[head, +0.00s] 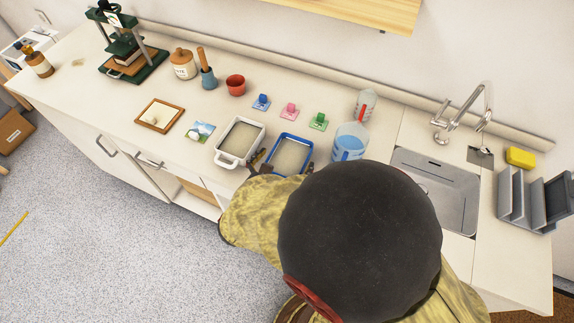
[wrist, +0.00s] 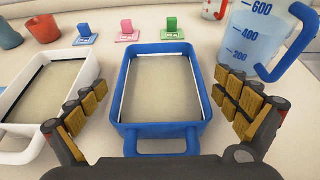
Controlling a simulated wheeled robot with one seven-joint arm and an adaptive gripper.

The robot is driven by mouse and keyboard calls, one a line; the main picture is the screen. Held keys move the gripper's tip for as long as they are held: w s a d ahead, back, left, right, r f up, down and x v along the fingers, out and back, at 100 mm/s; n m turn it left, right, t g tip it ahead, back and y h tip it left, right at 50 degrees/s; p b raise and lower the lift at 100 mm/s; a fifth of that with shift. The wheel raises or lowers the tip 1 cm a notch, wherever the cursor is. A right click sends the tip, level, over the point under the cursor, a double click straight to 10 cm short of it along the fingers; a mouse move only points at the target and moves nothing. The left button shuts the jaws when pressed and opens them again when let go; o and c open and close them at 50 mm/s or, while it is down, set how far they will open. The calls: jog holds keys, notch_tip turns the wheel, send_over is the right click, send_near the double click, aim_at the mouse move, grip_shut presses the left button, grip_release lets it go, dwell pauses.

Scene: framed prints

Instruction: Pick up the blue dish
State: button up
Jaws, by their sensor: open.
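The blue dish (head: 290,153) is a rectangular tray with a blue rim, holding a flat beige layer. It stands on the counter between a white dish and a measuring jug. In the wrist view the blue dish (wrist: 160,133) is centred, with its near handle toward me. My gripper (wrist: 165,112) is open, one finger on each side of the dish, with visible gaps to its walls. In the head view my gripper (head: 278,166) is at the near end of the dish, partly hidden by my arm.
A white dish (head: 239,142) is close on the left; my left finger overlaps it in the wrist view. A blue-marked measuring jug (head: 350,143) is close on the right. Pink (head: 289,111), blue (head: 261,102) and green (head: 318,121) clips stand behind. A sink (head: 440,185) lies farther right.

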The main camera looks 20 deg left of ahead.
jog(key=shift+w+f, duration=0.1)
jog(key=shift+w, duration=0.25)
jog(key=shift+c, duration=0.7)
jog(key=c, duration=1.4)
jog(key=shift+c, duration=0.2)
jog(key=shift+r, duration=0.2)
